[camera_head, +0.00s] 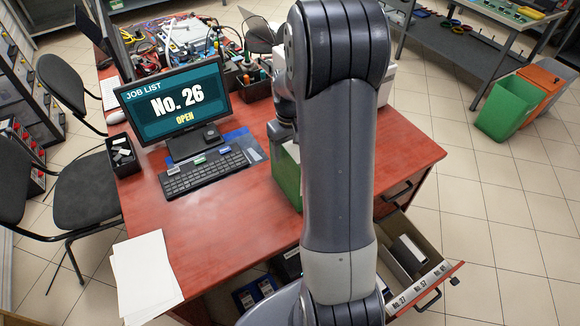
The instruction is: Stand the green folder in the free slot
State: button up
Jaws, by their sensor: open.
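A green, flat-sided thing (287,176), likely the green folder, is upright on the red desk. My arm hides its right part. The dark end of my arm with my gripper (281,132) is just above its top edge. The fingertips are mostly hidden, and I see nothing clearly held. An open drawer (428,249) at the lower right of the desk has a front with several number labels, one reading No. 27. A dark block with a pale side (408,254) is inside. I cannot tell which slot is free, as my arm covers the drawer's left part.
White papers (146,278) lie at the desk's left front corner. A green bin (508,107) stands at right. Chairs stand at left.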

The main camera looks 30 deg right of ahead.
jog(key=shift+f, duration=0.3)
jog(key=shift+c, duration=0.4)
grip_shut()
